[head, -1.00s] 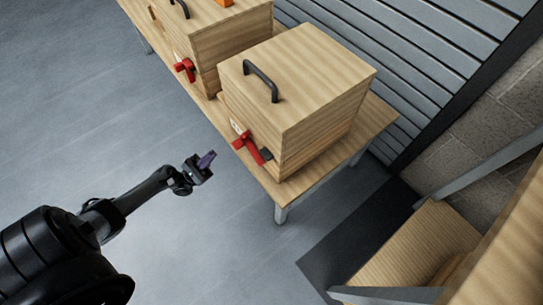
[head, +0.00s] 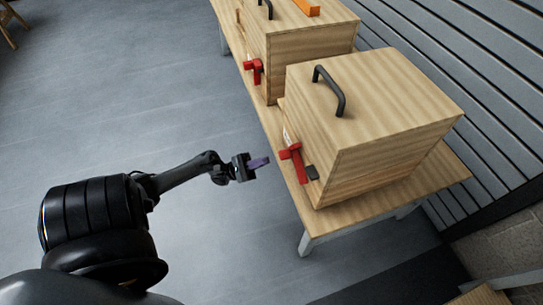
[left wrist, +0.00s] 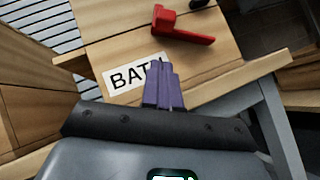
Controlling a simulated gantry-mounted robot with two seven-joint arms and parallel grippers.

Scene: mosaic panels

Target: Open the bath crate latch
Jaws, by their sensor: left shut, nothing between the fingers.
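The bath crate (head: 395,105) is a wooden box with a black handle on its lid, standing on a wooden bench. Its red latch (head: 295,158) is on the side facing my left arm. In the left wrist view the red latch (left wrist: 178,28) lies above a white label (left wrist: 135,75) reading "BAT", its end hidden by my fingers. My left gripper (head: 258,163), with purple fingers, is shut and empty, a short way left of the latch in the head view. Its fingertips (left wrist: 160,70) overlap the label in the left wrist view; contact cannot be told. My right gripper is not in view.
A second wooden crate (head: 310,50) with its own red latch (head: 254,70) and an orange object (head: 306,8) on top stands farther back on the bench (head: 430,185). A grey slatted wall rises behind.

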